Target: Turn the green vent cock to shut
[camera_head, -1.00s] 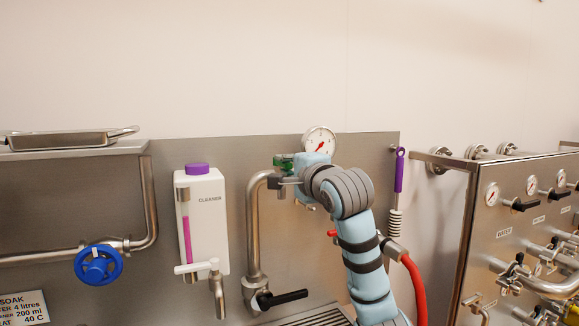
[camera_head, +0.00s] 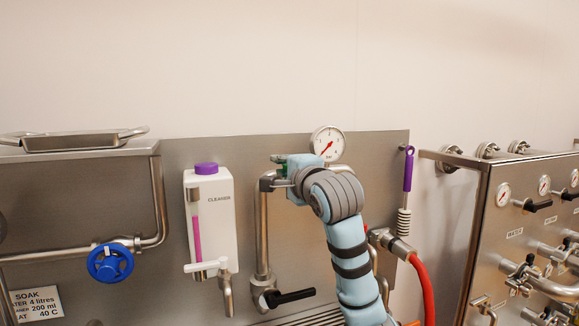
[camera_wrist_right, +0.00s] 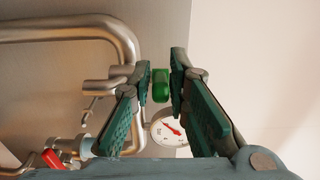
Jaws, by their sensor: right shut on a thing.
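The green vent cock (camera_wrist_right: 161,85) shows in the right wrist view as a small green handle between my fingertips. In the head view it is mostly hidden behind my right gripper. My right gripper (camera_wrist_right: 161,84) is closed on the cock, with one dark green finger on each side. In the head view the right gripper (camera_head: 282,168) is near the top of the upright steel pipe, left of the round gauge. My left gripper is not in view.
A pressure gauge (camera_head: 328,143) stands close to the right gripper. The steel pipe (camera_head: 262,230) with a black lever (camera_head: 290,297) runs below it. A cleaner dispenser (camera_head: 212,220) and blue wheel (camera_head: 110,263) are left. A purple-handled brush (camera_head: 408,170) hangs right.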

